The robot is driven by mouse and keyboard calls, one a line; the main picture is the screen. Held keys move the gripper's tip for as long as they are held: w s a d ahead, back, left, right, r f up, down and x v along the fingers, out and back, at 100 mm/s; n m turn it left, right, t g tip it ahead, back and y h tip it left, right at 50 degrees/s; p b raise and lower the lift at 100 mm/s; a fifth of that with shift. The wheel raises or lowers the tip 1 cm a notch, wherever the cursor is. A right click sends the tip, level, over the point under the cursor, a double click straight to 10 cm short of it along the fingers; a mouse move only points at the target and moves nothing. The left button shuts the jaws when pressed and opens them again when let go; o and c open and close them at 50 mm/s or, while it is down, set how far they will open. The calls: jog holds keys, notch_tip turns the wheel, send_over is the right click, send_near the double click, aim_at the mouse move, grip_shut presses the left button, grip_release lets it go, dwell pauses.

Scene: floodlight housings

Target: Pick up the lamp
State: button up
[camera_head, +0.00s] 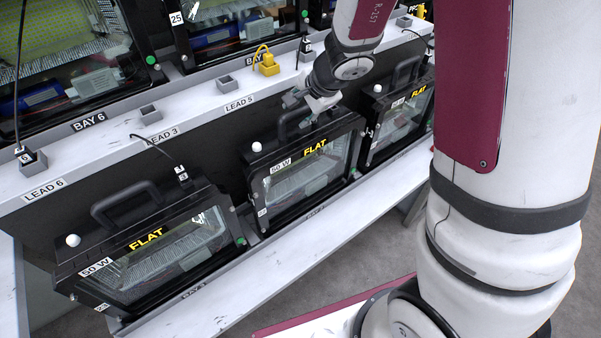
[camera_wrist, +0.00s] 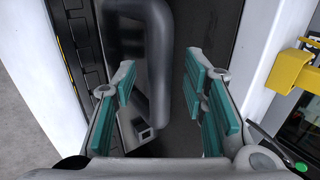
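Several black floodlight lamps with glass fronts and top handles stand in a row. The middle lamp (camera_head: 305,178) is marked FLAT and 50 W. My gripper (camera_head: 318,98) is at the top of this lamp, by its handle (camera_head: 283,122), and partly covers it. In the wrist view my gripper (camera_wrist: 158,76) is open, with teal pads on both sides of the black handle (camera_wrist: 160,48). Gaps show between handle and pads; I cannot tell how deep the handle sits. The front-left lamp (camera_head: 150,250) and the right lamp (camera_head: 398,120) stand on either side.
A white ledge (camera_head: 196,122) behind the lamps carries small grey sockets and LEAD labels. A yellow plug (camera_head: 267,62) stands on it and shows at the right of the wrist view (camera_wrist: 292,70). More lamps stand behind. The white shelf (camera_head: 270,265) in front is clear.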

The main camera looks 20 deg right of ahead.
jog(key=shift+f, duration=0.15)
grip_shut()
jog(key=shift+w, duration=0.2)
jog(key=shift+r, duration=0.25)
